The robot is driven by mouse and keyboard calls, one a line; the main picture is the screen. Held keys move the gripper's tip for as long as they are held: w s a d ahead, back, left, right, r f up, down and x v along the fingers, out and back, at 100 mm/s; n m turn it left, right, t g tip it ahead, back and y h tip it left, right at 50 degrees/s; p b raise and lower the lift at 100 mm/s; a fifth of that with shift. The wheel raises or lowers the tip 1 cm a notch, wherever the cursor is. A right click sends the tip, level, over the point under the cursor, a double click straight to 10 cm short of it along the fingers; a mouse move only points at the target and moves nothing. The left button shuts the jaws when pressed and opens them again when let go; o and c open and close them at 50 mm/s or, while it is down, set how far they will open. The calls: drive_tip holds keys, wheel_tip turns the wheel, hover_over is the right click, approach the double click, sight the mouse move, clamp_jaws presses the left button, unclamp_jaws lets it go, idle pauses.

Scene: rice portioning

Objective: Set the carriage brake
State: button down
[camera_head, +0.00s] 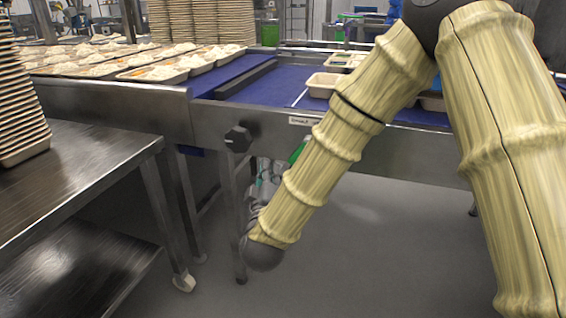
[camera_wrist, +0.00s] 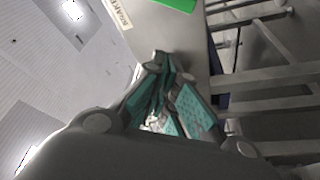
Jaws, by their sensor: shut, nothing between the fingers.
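A bright green part (camera_head: 298,150) shows just below a small label (camera_head: 305,121) on the conveyor's steel side rail, partly hidden behind my arm. In the wrist view the green part (camera_wrist: 178,3) is cut off at the top edge beside the label (camera_wrist: 120,14); I cannot tell for certain that it is the brake. A black knob (camera_head: 238,138) sits on the rail to the left. My gripper (camera_head: 264,172) is below the rail, right of and lower than the knob in the picture, mostly hidden by my wrist. In the wrist view my gripper (camera_wrist: 165,75) is shut and empty, its teal pads close together.
A steel table (camera_head: 75,165) with a stack of trays (camera_head: 18,110) stands at the left. Rice-filled trays (camera_head: 150,73) stand left of the blue belt (camera_head: 275,84). Conveyor legs (camera_head: 232,215) are close to my gripper. The grey floor at the right is clear.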

idle(0.3)
drive_tip(key=w+b, duration=0.1)
drive_tip(key=w, duration=0.2)
drive_tip(key=w+r+b, duration=0.1)
drive_tip(key=w, duration=0.6)
drive_tip(key=shift+d+r+b, duration=0.25)
drive_tip(key=shift+r+b, duration=0.1)
drive_tip(key=shift+b, duration=0.05)
drive_tip(key=shift+s+d+f+b, duration=0.35)
drive_tip(key=shift+d+f, duration=0.2)
drive_tip(key=shift+d, duration=0.1)
drive_tip(key=shift+s+d+f+b, duration=0.2)
drive_tip(key=shift+d+f, duration=0.1)
drive_tip(key=shift+d, duration=0.15)
drive_tip(key=shift+s+d+f+b, duration=0.1)
drive_tip(key=shift+d+f+b, duration=0.15)
drive_tip(key=shift+d, duration=0.15)
drive_tip(key=shift+r+n+p, duration=0.1)
drive_tip(key=shift+n+p, duration=0.2)
drive_tip(key=shift+p, duration=0.5)
